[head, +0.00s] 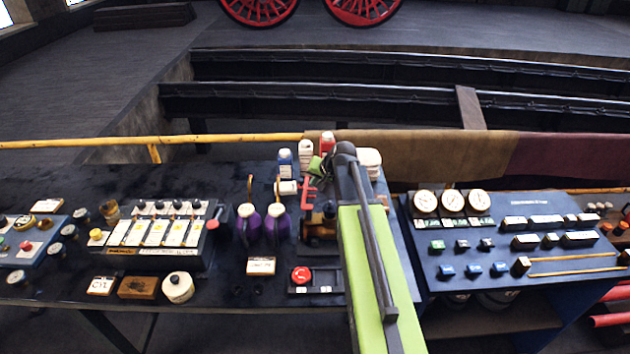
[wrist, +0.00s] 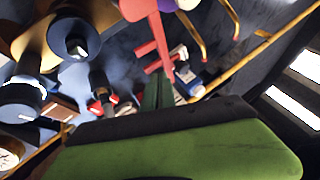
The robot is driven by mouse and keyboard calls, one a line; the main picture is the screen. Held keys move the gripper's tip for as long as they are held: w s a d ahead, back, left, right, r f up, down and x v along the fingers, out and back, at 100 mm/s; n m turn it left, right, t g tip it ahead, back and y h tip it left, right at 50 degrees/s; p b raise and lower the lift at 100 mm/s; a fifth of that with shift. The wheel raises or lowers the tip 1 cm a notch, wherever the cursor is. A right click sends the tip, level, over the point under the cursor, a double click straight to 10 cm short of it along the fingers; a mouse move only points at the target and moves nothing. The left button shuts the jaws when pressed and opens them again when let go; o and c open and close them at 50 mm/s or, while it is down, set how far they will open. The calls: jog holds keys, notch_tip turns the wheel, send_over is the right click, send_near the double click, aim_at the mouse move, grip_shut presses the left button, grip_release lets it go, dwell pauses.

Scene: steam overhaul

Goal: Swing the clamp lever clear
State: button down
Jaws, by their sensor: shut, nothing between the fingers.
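The red clamp lever (head: 309,190) stands up over the bench beside a small brass-and-black machine (head: 320,225) in the head view. In the head view my arm largely hides the gripper and part of the machine.
Two purple oil cans (head: 249,224) stand left of the machine. Bottles (head: 285,162) stand behind it. A red button box (head: 301,276) lies in front. A gauge console (head: 520,245) stands to the right, and a yellow rail (head: 220,140) runs behind the bench.

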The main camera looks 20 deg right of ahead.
jog(key=d+p+v, duration=0.2)
jog(key=p+v, duration=0.6)
jog(key=v, duration=0.3)
jog(key=shift+s+f, duration=0.2)
jog(key=shift+f, duration=0.1)
jog(key=shift+a, duration=0.1)
jog(key=s+a+f+n+g+y+b, duration=0.1)
jog(key=s+a+f+n+g+b, duration=0.15)
jog(key=a+f+b, duration=0.7)
jog(key=s+a+f+n+g+b, duration=0.1)
jog(key=a+f+n+b, duration=0.35)
jog(key=a, duration=0.95)
jog(key=s+f+g+h, duration=0.2)
jog(key=s+f+g, duration=0.1)
jog(key=s, duration=0.7)
jog(key=shift+d+f+g+p, duration=0.35)
jog(key=shift+p, duration=0.1)
